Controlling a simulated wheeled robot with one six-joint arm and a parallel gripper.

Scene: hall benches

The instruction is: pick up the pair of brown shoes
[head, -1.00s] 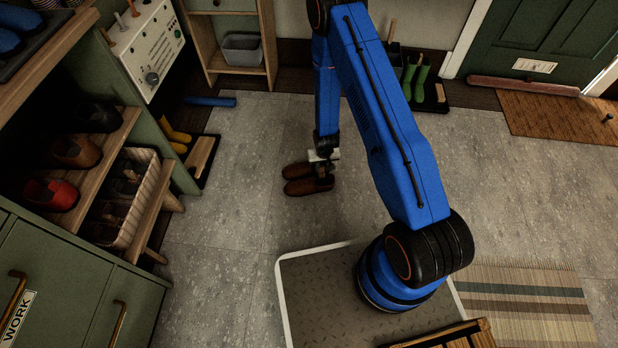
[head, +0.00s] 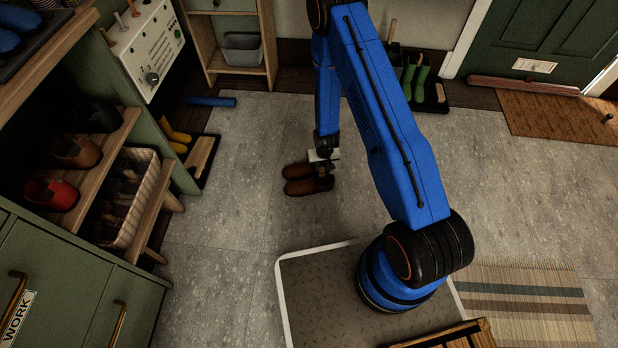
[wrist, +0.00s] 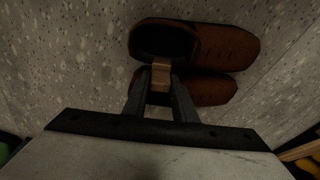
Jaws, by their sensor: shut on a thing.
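The pair of brown shoes (head: 307,179) is at the middle of the head view, side by side, over the grey stone floor. I cannot tell whether they touch the floor. In the wrist view the shoes (wrist: 197,60) lie just beyond the fingers, with dark openings at the left and toes to the right. In the wrist view my gripper (wrist: 161,78) is shut on a small brown part between the two shoes. The fingertips are partly hidden in the head view.
A shoe rack (head: 100,170) with more shoes and a basket stands at the left. Yellow boots (head: 174,134) are on a tray beside it. Green boots (head: 415,80) stand at the back. A striped rug (head: 520,303) lies at the right. The floor around the pair is clear.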

